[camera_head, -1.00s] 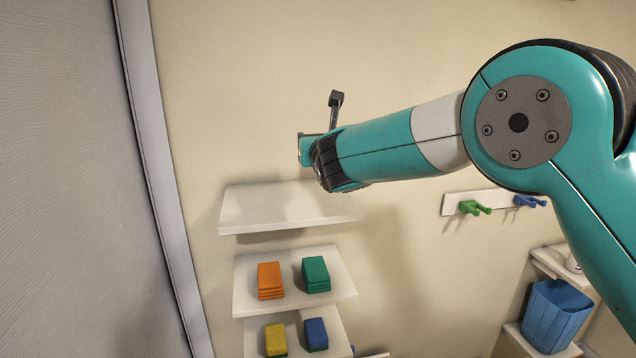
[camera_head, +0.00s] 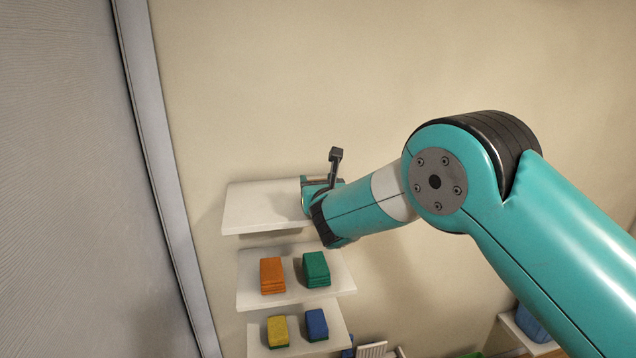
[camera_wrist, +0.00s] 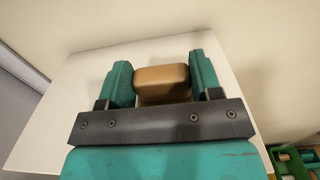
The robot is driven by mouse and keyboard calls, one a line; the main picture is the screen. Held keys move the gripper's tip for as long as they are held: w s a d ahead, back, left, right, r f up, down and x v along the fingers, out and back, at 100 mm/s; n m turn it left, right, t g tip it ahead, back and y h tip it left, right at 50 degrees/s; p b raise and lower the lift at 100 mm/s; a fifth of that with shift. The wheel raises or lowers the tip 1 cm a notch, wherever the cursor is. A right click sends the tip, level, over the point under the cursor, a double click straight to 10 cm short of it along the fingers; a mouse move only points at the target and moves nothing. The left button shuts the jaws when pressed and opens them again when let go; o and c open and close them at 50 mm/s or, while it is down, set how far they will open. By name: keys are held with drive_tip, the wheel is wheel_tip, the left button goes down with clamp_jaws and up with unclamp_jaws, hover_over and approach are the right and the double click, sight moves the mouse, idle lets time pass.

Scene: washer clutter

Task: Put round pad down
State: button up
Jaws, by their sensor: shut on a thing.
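The round pad (camera_wrist: 162,84) shows in the wrist view as a tan-orange block with rounded edges. My gripper (camera_wrist: 162,80) is shut on it, with one teal finger on each side. The white top shelf (camera_wrist: 95,75) lies behind and below the pad in that view. I cannot tell whether the pad touches it. In the head view, my gripper (camera_head: 306,196) is at the right end of the top shelf (camera_head: 255,208). My own wrist hides most of the pad there.
A lower shelf holds an orange stack (camera_head: 272,275) and a green stack (camera_head: 316,268). Below it, another shelf holds a yellow sponge (camera_head: 277,330) and a blue sponge (camera_head: 317,324). A grey panel (camera_head: 80,180) stands at the left. The left part of the top shelf is clear.

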drive_tip(key=o, duration=1.4)
drive_tip(key=shift+f, duration=0.1)
drive_tip(key=shift+c, duration=0.2)
drive_tip(key=shift+r+p, duration=0.25)
drive_tip(key=shift+p, duration=0.05)
drive_tip(key=b+v, duration=0.7)
drive_tip(key=v, duration=0.4)
drive_tip(key=s+d+f+m+g+h, duration=0.1)
drive_tip(key=s+d+m+g, duration=0.4)
drive_tip(key=m, duration=0.4)
drive_tip(key=s+d+f+m+g+h, duration=0.1)
drive_tip(key=s+d+m+g+h, duration=0.2)
drive_tip(key=d+m, duration=0.5)
drive_tip(key=s+d+m+g+y, duration=0.1)
drive_tip(key=s+m+g, duration=0.3)
drive_tip(key=s, duration=0.9)
drive_tip(key=s+d+m+g+y, duration=0.2)
drive_tip(key=s+m+g, duration=0.3)
drive_tip(key=s+m, duration=0.6)
drive_tip(key=s+d, duration=0.1)
drive_tip(key=s, duration=0.2)
drive_tip(key=shift+r, duration=0.2)
